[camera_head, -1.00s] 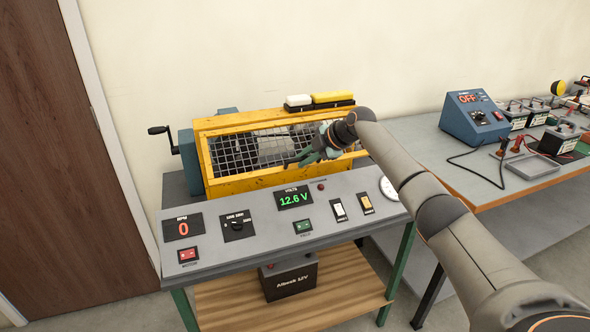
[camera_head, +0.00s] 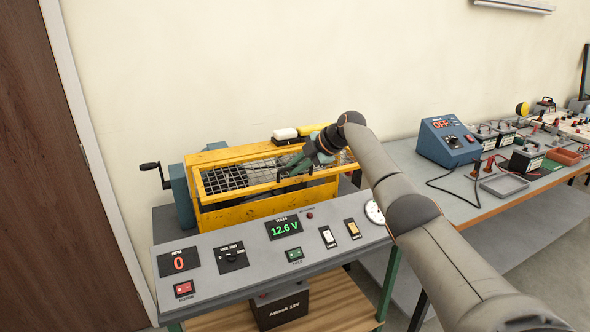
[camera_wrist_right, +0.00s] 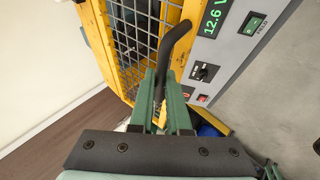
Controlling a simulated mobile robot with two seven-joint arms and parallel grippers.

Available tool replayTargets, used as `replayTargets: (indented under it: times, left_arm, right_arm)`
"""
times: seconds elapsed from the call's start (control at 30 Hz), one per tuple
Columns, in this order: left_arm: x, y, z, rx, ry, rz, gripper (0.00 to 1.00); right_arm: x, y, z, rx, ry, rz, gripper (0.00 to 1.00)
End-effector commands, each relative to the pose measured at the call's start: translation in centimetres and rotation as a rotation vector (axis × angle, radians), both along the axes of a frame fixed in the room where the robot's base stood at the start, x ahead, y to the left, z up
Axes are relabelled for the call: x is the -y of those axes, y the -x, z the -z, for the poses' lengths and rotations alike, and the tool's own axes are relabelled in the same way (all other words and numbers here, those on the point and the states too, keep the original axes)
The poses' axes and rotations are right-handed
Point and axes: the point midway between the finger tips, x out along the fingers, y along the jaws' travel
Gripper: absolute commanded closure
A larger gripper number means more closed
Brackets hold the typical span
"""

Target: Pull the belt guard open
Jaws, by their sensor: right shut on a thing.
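The belt guard (camera_head: 225,178) is a yellow frame with wire mesh on the machine at the back of the bench. In the head view its mesh panel lies at a slant above a yellow lower panel (camera_head: 262,206). My right gripper (camera_head: 293,168), with green fingers, is at the guard's front edge. In the wrist view the gripper (camera_wrist_right: 161,100) is shut on the guard's black bar handle (camera_wrist_right: 177,42), with the mesh (camera_wrist_right: 140,35) beside it. The fingers hide part of the handle. My left gripper is out of view.
A grey control panel (camera_head: 210,282) with switches and a 12.6 V display stands in front of the guard. A black crank (camera_head: 155,172) sticks out at left. A side table with a blue power unit (camera_head: 446,138) is at right.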

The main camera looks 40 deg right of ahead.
Motion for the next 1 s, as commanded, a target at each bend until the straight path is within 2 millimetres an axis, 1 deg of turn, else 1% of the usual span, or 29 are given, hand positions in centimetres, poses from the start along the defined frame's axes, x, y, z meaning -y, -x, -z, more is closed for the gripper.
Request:
replayTargets:
  times: [0.03, 0.37, 0.4, 0.5, 1.0]
  left_arm:
    - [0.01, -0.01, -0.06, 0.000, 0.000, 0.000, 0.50]
    - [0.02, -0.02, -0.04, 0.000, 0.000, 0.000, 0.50]
    - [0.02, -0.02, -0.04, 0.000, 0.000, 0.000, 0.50]
    - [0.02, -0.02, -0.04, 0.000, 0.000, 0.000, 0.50]
    - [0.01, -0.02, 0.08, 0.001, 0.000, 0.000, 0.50]
  right_arm:
    - [0.08, -0.34, -0.74, 0.023, 0.002, 0.005, 1.00]
    - [0.07, -0.34, -0.71, 0.022, 0.003, 0.005, 1.00]
    - [0.08, -0.34, -0.71, 0.022, 0.003, 0.005, 0.82]
    - [0.06, -0.31, -0.60, 0.019, 0.003, 0.005, 0.73]
    - [0.15, 0.02, -0.41, 0.010, 0.003, 0.004, 0.73]
